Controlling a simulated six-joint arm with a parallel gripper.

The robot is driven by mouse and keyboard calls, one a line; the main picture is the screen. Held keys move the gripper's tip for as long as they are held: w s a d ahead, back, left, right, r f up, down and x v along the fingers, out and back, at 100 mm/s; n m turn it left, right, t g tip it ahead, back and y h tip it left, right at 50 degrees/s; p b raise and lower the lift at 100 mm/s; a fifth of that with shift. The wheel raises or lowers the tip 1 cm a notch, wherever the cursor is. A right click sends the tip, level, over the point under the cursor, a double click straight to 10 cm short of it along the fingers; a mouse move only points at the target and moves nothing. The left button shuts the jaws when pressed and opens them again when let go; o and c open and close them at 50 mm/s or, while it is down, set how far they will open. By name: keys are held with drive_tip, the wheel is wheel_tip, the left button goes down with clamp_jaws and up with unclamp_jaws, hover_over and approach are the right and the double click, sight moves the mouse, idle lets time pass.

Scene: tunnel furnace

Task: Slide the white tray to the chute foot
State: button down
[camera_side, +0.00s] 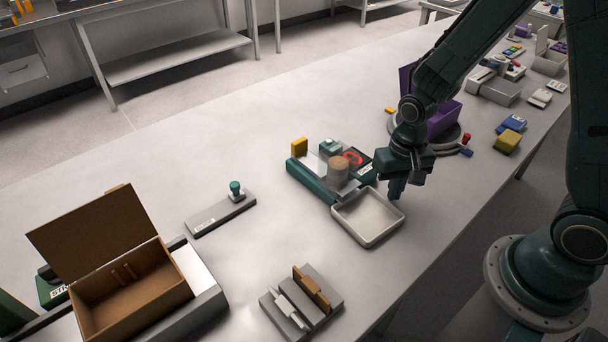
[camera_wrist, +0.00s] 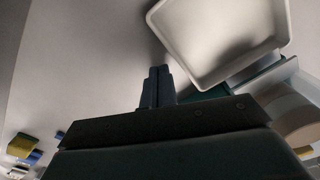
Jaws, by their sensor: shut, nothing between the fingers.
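The white tray (camera_side: 368,239) lies flat and empty on the table, just in front of the green-sided furnace unit (camera_side: 312,182). In the wrist view the tray (camera_wrist: 222,80) fills the upper right, with its rim and inner floor showing. My gripper (camera_side: 396,190) is shut and empty, pointing down beside the tray's right corner in the side view. Its closed fingers (camera_wrist: 157,85) show in the wrist view to the left of the tray's edge. I cannot tell whether they touch the rim. No part is plainly marked as the chute foot.
A tan cylinder (camera_side: 338,173) stands at the furnace unit. A purple bin (camera_side: 443,118) is behind my gripper. A grey holder (camera_side: 301,301) and an open cardboard box (camera_side: 131,290) stand toward the front left. Bare table lies between the tray and the holder.

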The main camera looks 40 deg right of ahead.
wheel_tip(320, 180, up, 10)
drive_tip(key=shift+f, duration=0.2)
idle(0.7)
drive_tip(key=shift+r, duration=0.1)
idle(0.7)
drive_tip(key=s+r+n+t, duration=0.5)
drive_tip(key=s+r+n, duration=0.1)
drive_tip(key=s+r, duration=0.6)
drive_tip(key=shift+d+r+t, duration=0.3)
drive_tip(key=shift+d+r, duration=0.05)
drive_tip(key=shift+r, duration=1.05)
drive_tip(key=shift+s, duration=0.1)
